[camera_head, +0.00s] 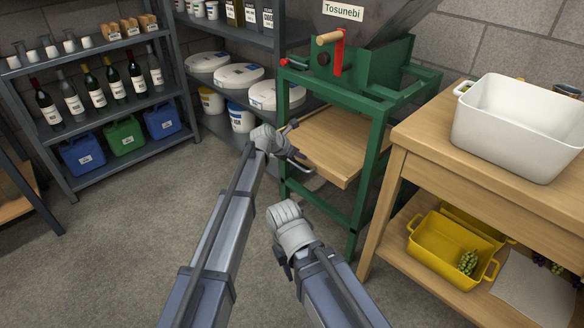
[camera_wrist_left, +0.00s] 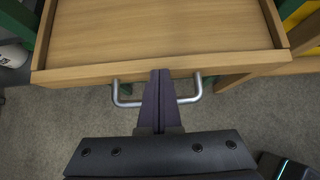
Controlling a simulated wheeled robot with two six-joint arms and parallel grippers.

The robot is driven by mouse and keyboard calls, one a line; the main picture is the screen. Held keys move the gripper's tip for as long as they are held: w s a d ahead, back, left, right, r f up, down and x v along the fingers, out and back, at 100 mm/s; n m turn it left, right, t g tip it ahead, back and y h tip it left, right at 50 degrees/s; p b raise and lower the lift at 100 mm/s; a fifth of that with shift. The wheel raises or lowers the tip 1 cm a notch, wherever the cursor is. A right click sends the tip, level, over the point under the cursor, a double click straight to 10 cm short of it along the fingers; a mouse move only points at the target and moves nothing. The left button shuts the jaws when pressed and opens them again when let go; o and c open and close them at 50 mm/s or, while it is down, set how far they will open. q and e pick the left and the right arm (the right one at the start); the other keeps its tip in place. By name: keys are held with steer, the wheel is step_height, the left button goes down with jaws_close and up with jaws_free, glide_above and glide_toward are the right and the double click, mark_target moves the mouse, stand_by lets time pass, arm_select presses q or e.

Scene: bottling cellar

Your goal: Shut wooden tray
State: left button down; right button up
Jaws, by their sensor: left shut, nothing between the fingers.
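The wooden tray (camera_head: 335,143) is a shallow, light wood drawer in the green stand below the hopper. It sticks out of the stand's front and looks empty in the left wrist view (camera_wrist_left: 160,30). A silver bar handle (camera_wrist_left: 127,103) is fixed to its front. My left gripper (camera_wrist_left: 160,75) is shut with nothing between its fingers. Its fingertips are at the middle of the tray's front, over the handle's span; I cannot tell whether they touch. My right arm's wrist (camera_head: 290,230) is low in the middle of the head view, apart from the tray, its fingers hidden.
The green stand (camera_head: 290,187) has legs on both sides of the tray. A wooden table (camera_head: 440,150) with a white tub (camera_head: 510,135) and yellow crates (camera_head: 440,245) stands close on the right. Shelves with bottles and bins are at the left. The floor between is clear.

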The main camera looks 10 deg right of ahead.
arm_select(q)
steer(key=w+d, duration=0.1)
steer(key=d, duration=0.1)
steer(key=w+d, duration=0.3)
steer(key=shift+w+d, duration=0.25)
steer(key=shift+d, duration=0.15)
